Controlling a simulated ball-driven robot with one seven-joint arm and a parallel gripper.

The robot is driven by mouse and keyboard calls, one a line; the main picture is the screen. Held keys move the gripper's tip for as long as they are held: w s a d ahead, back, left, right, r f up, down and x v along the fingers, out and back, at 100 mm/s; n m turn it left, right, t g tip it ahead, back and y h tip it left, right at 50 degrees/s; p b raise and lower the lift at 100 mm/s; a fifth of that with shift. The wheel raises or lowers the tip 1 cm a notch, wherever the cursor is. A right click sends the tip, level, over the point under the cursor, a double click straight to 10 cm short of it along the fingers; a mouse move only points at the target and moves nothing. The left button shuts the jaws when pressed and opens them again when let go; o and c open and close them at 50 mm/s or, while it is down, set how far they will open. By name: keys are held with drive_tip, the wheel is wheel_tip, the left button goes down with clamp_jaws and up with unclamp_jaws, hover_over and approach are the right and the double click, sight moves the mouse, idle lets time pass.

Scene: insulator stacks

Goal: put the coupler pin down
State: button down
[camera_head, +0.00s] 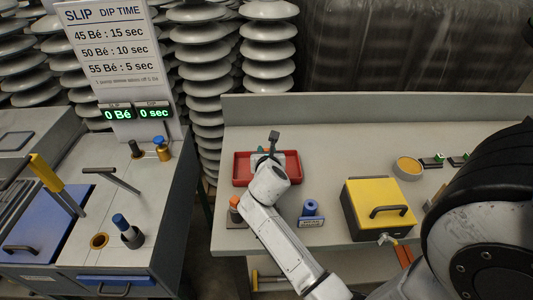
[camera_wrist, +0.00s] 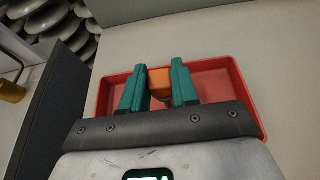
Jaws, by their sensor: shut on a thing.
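My gripper (camera_wrist: 158,88) has two teal fingers shut on an orange block-like end of a piece, which I take to be the coupler pin (camera_wrist: 159,78). The lower part of the piece is dark and mostly hidden between the fingers. Behind and around the fingers is a shallow red tray (camera_wrist: 226,76), which looks empty where it shows. In the head view, my gripper (camera_head: 266,151) is over the red tray (camera_head: 241,170) on the right bench, and my arm hides part of it. I cannot tell whether the pin touches the tray floor.
On the right bench (camera_head: 350,125) stand an orange-topped piece (camera_head: 234,206), a blue spool-like piece (camera_head: 312,207), a yellow box (camera_head: 378,207) with a handle and a round yellow-filled dish (camera_head: 408,167). A left bench (camera_head: 120,235) holds a sign (camera_head: 110,45) and handled tools.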

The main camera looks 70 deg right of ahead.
drive_tip(key=shift+f, duration=0.15)
drive_tip(key=c, duration=0.8)
unclamp_jaws()
drive_tip(key=shift+c, duration=0.2)
drive_tip(key=shift+s+a+r, duration=0.1)
drive_tip(key=shift+a+r, duration=0.1)
drive_tip(key=shift+r, duration=0.05)
drive_tip(key=v, duration=1.1)
drive_tip(key=shift+s+a, duration=0.15)
drive_tip(key=shift+a, duration=0.1)
